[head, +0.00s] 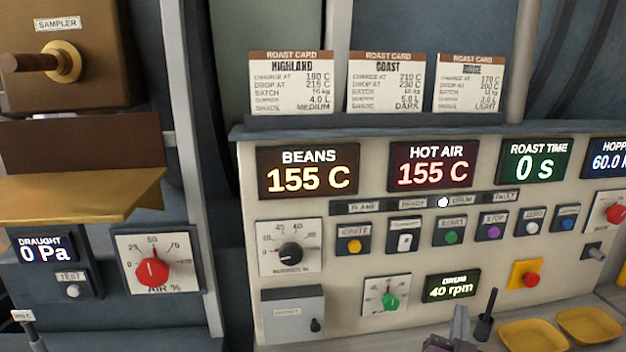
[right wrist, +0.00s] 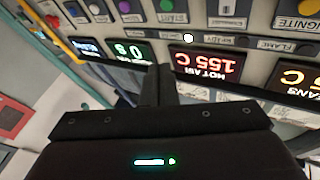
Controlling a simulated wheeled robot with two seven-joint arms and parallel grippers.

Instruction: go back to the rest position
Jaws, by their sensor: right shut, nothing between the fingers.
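My right gripper (head: 459,322) shows at the bottom edge of the head view, in front of the lower part of the control panel (head: 345,275). In the right wrist view my right gripper (right wrist: 160,82) reaches up towards the panel's displays. Its fingers are together and hold nothing. Much of the right arm is out of the head view. My left gripper is in neither view.
The panel has dials, buttons and displays, among them BEANS (head: 308,170) and HOT AIR (head: 433,164), both at 155 C. Yellow dishes (head: 537,337) and a black-handled lever (head: 485,318) stand right of my gripper. A brown sampler (head: 65,55) juts out at upper left.

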